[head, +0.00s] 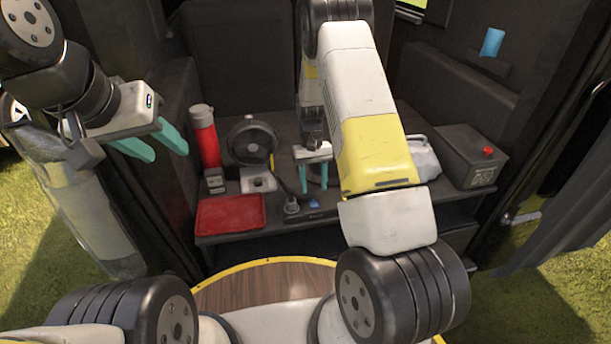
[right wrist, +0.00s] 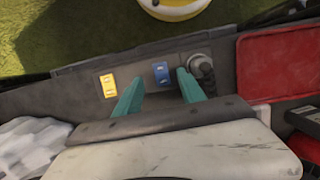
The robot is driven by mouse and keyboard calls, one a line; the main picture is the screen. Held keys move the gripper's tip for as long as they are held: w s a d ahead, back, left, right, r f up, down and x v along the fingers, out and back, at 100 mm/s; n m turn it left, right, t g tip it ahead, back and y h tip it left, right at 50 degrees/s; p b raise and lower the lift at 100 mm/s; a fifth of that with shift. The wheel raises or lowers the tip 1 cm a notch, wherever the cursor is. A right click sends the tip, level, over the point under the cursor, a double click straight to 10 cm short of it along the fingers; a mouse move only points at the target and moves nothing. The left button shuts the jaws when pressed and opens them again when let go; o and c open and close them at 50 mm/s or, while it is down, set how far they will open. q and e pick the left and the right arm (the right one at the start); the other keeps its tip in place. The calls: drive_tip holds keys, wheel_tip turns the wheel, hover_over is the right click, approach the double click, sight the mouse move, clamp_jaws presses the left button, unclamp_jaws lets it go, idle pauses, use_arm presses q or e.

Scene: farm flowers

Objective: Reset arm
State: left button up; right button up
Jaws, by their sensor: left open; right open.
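My left gripper (head: 160,145) is at the upper left in the head view, with its teal fingers apart and nothing between them. It is held in the air left of the dark shelf (head: 225,240). My right gripper (head: 313,178) is over the shelf's middle, partly behind my right arm, with its teal fingers apart. In the right wrist view its fingers (right wrist: 160,92) are open and empty, above the shelf's front edge. A blue item (right wrist: 161,72) and a yellow item (right wrist: 108,84) show on the edge near the fingertips.
A red tray (head: 230,214), a red cylinder (head: 205,137), a round black device (head: 251,142) and a small white item (head: 257,182) stand left on the shelf. A black box with a red knob (head: 470,157) and a whitish bundle (head: 424,158) are right. Dark walls enclose the shelf.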

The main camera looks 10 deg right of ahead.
drive_tip(key=shift+v, duration=1.25)
wheel_tip(320, 180, up, 13)
drive_tip(key=t+y, duration=0.1)
drive_tip(key=t, duration=0.1)
hover_over(313, 204)
drive_tip(key=s+r+t, duration=0.2)
drive_tip(key=s+r, duration=0.4)
drive_tip(key=r, duration=0.4)
drive_tip(key=s+a+r+t, duration=0.1)
drive_tip(key=s+r, duration=0.3)
drive_tip(key=s, duration=0.5)
drive_tip(key=s+r+t+y, duration=0.1)
drive_tip(key=s+r+t, duration=0.3)
drive_tip(key=s, duration=0.4)
drive_tip(key=shift+s+a+r, duration=0.35)
drive_tip(key=shift+r, duration=0.4)
